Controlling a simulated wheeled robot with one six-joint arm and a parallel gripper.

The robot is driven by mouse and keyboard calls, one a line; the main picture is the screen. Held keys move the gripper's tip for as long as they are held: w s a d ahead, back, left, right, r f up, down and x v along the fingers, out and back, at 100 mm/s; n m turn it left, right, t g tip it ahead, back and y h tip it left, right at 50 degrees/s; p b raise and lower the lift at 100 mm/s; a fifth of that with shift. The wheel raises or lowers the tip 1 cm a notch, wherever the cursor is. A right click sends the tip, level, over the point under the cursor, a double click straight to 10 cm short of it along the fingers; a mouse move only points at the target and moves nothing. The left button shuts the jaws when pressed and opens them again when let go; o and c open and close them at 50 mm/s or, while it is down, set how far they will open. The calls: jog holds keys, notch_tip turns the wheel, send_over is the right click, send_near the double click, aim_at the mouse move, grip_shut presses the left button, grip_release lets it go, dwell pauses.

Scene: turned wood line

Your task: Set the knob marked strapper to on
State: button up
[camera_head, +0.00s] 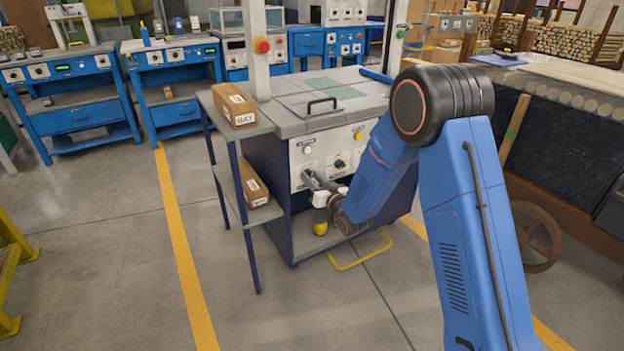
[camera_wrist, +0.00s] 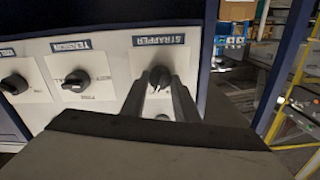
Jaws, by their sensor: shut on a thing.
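The strapper knob (camera_wrist: 160,76) is a round black knob on a white plate. Its label (camera_wrist: 160,40) reads STRAPPER, upside down in the wrist view. My gripper (camera_wrist: 159,86) reaches straight at the panel, with its two dark fingers closed on either side of this knob. A pale mark shows on the knob between the fingers, but I cannot read which setting it points to. In the head view my gripper (camera_head: 307,176) meets the lower left of the machine's white front panel (camera_head: 325,146), and the fingers hide the knob there.
The tension knob (camera_wrist: 77,81) sits beside the strapper knob, with another black knob (camera_wrist: 14,84) farther left. A shelf stand with cartons (camera_head: 233,103) stands close left of the machine. A yellow floor bar (camera_head: 357,262) lies below.

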jog(key=shift+m, duration=0.5)
jog(key=o, duration=1.1)
jog(key=shift+c, duration=0.2)
jog(key=shift+s+d, duration=0.1)
jog(key=v, duration=1.7)
jog(key=shift+d, duration=0.2)
